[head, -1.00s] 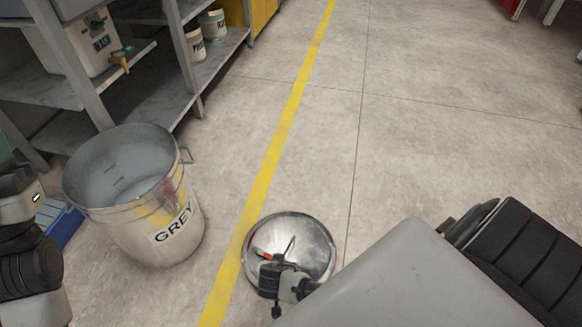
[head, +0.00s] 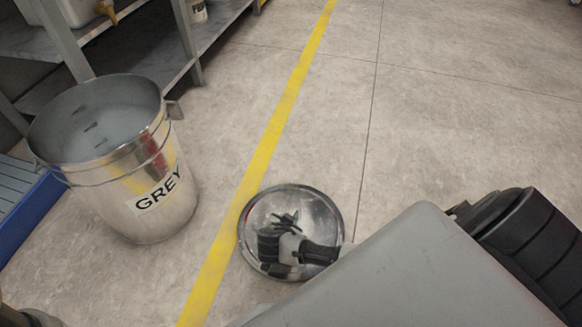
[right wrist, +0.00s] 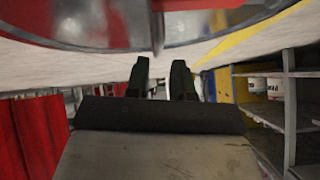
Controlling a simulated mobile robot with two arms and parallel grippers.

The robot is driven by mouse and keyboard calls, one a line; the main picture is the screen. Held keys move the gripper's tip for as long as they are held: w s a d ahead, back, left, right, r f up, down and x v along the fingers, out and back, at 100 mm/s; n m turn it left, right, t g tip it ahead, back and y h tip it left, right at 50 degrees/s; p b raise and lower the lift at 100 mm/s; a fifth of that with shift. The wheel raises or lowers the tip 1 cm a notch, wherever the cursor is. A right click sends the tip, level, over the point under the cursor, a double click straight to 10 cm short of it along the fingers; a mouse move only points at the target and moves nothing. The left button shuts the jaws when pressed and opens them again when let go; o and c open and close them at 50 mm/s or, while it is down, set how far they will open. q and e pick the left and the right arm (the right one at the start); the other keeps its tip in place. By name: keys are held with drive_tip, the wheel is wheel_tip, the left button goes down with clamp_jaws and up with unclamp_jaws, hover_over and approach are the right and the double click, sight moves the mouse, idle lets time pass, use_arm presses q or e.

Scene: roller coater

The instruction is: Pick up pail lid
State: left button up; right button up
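The pail lid (head: 322,213) is a round, shiny metal disc lying on the floor beside the yellow line. My right gripper (right wrist: 160,70) is over the lid in the head view, where the gripper and dark reflections cover its middle. In the right wrist view the two dark fingers stand apart with nothing between them. The lid (right wrist: 215,22) fills the top of that view, and a thin upright part of it, perhaps its handle, shows just beyond the fingertips. I cannot tell whether they touch.
A metal pail (head: 165,215) labelled GREY stands open left of the yellow line (head: 262,150). A blue tray (head: 35,215) is left of it. Grey shelving (head: 185,50) stands at the back left.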

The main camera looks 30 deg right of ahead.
drive_tip(key=shift+w+d+f+b, duration=0.15)
drive_tip(key=shift+d+f+b, duration=0.1)
drive_tip(key=shift+f+b, duration=0.15)
drive_tip(key=b+x, duration=0.3)
drive_tip(key=shift+f, duration=0.2)
drive_tip(key=shift+w+d+f+b, duration=0.15)
drive_tip(key=shift+d+f+b, duration=0.1)
drive_tip(key=shift+d+b, duration=0.1)
drive_tip(key=shift+r, duration=0.1)
clamp_jaws()
